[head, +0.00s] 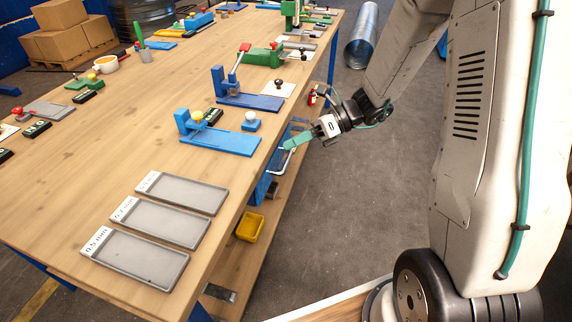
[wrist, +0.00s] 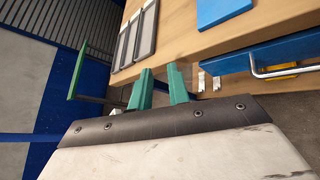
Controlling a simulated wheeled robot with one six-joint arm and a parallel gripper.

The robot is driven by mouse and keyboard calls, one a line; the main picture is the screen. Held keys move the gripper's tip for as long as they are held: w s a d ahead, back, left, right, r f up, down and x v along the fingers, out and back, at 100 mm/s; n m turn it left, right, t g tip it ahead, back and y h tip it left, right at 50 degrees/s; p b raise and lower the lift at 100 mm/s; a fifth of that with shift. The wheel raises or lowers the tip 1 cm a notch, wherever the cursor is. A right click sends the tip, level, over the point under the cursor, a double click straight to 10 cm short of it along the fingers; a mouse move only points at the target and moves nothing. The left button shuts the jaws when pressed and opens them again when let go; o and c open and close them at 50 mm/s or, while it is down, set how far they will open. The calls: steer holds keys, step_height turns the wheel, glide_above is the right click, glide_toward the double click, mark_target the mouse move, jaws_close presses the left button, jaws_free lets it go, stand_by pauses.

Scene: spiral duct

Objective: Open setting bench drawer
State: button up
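The setting bench is the long wooden table (head: 130,160). Under its right edge is a blue drawer front (wrist: 270,54) with a bent metal bar handle (wrist: 284,73). In the head view the handle (head: 283,162) shows just below my gripper's tips. My gripper (head: 291,143) is beside the bench's right edge, by the drawer. In the wrist view its two green fingers (wrist: 162,84) stand apart with nothing visible between them. The handle lies to their right there, not between them. Whether the drawer is slightly open cannot be told.
Three grey trays (head: 150,235) and blue tools (head: 220,138) stand on the bench top. A yellow bin (head: 250,226) is below, on the lower shelf (head: 240,262). A metal duct (head: 361,36) lies on the floor beyond.

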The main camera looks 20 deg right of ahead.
steer(key=w+d+f+m+t, duration=0.3)
steer(key=w+f+m, duration=0.2)
steer(key=f+m, duration=0.2)
steer(key=m+t+h, duration=0.1)
steer(key=m+t, duration=0.4)
steer(key=m, duration=0.5)
glide_toward(286, 163)
steer(key=w+a+f, duration=0.1)
steer(key=w+a, duration=0.1)
steer(key=x, duration=0.7)
steer(key=shift+a+f, duration=0.15)
steer(key=shift+a, duration=0.05)
steer(key=shift+c, duration=0.4)
steer(key=shift+s, duration=0.1)
jaws_close()
